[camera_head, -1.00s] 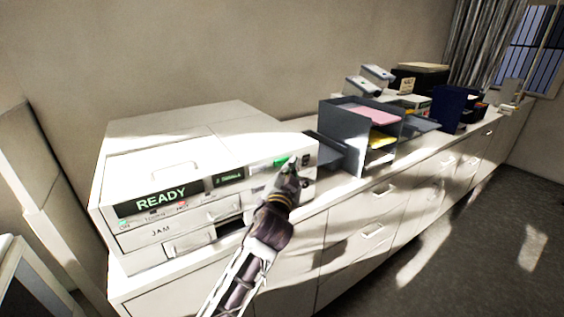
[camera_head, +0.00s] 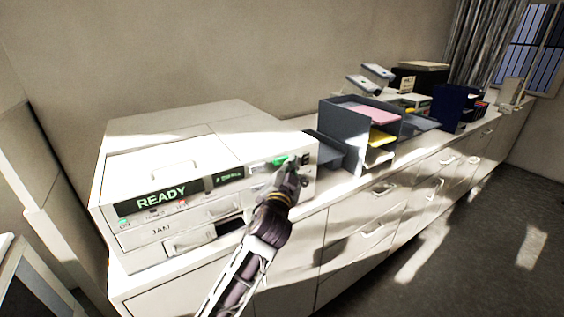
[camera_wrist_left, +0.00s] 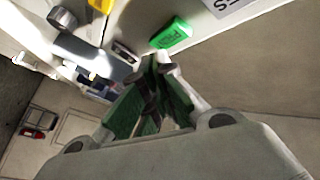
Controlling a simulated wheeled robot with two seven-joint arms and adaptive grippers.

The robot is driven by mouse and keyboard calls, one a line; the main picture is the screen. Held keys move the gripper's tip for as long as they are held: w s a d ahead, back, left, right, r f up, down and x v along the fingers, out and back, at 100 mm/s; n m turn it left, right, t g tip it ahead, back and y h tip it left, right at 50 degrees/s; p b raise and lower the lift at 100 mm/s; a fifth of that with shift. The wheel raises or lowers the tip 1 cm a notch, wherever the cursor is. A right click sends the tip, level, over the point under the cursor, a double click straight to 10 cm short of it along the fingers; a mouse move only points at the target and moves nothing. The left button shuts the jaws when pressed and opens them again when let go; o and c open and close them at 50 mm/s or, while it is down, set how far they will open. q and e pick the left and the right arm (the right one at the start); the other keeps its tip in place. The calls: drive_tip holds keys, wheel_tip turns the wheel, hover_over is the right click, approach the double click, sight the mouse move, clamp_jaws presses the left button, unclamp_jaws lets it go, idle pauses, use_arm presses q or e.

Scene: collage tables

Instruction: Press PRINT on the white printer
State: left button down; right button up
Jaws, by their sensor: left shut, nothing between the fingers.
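The white printer (camera_head: 210,147) stands on the counter at the left of the head view. Its display reads READY. A green button (camera_head: 281,161) sits on the right part of its front. In the left wrist view the green button (camera_wrist_left: 171,34) shows as a raised green block with lettering I cannot read clearly. My left gripper (camera_head: 290,168) is shut and empty, close in front of the printer, beside and slightly below the button in the head view. In the wrist view its fingertips (camera_wrist_left: 152,66) are near the button, with a visible gap. My right gripper is not in view.
A grey paper organizer (camera_head: 342,133) with coloured sheets stands right of the printer. Further right are a dark blue bin (camera_head: 452,108) and other office items. White drawers with handles (camera_head: 384,188) line the counter front. The floor at the right is clear.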

use_arm(q)
drive_tip(key=shift+w+a, duration=0.1)
idle(0.6)
drive_tip(key=shift+w+a, duration=0.2)
drive_tip(key=shift+w, duration=0.05)
drive_tip(key=shift+w+a, duration=0.25)
drive_tip(key=shift+w, duration=0.1)
idle(1.5)
drive_tip(key=shift+s+d, duration=0.5)
drive_tip(key=shift+s, duration=0.2)
idle(0.5)
drive_tip(key=shift+s+d+b, duration=0.15)
drive_tip(key=shift+s+d, duration=0.6)
drive_tip(key=shift+s, duration=0.3)
drive_tip(key=shift+s+d+b, duration=0.15)
drive_tip(key=shift+s+d, duration=0.6)
drive_tip(key=shift+s, duration=0.25)
